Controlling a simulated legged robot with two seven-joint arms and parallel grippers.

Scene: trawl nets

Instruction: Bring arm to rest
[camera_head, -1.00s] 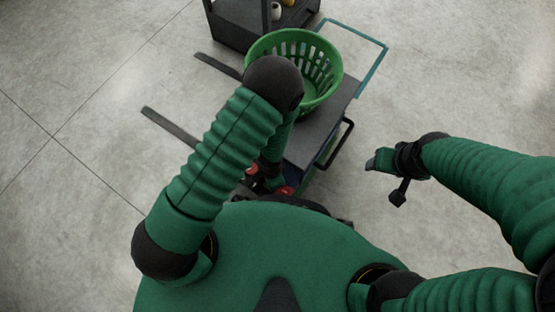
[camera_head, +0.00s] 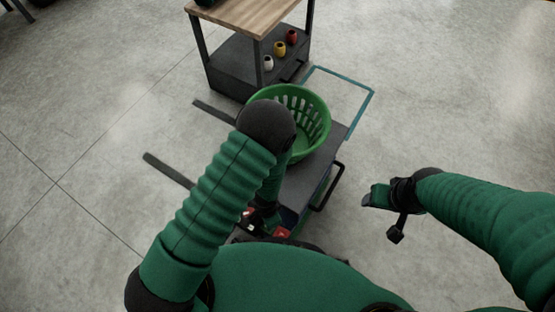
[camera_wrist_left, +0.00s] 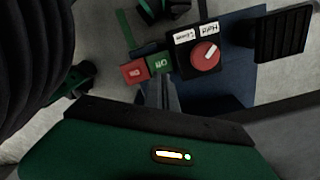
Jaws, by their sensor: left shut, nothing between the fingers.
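My left arm (camera_head: 215,205) is bent, its dark elbow high in the head view and its forearm folded down behind it. My left gripper (camera_wrist_left: 168,96) is shut and empty in the left wrist view, close by a control panel with a red button (camera_wrist_left: 135,70), a green button (camera_wrist_left: 159,63) and a red knob (camera_wrist_left: 204,53) under white labels. In the head view the red knob (camera_head: 282,234) shows beside my wrist; the fingers are hidden there. My right gripper (camera_head: 374,198) hangs over bare floor on the right; I cannot tell whether its fingers are apart.
A green basket (camera_head: 312,112) stands on a dark lift cart (camera_head: 308,180) with a teal frame (camera_head: 362,112). Dark forks (camera_head: 168,169) lie to its left. Behind is a wood-topped shelf (camera_head: 240,17) holding several small coloured items. Floor on both sides is clear.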

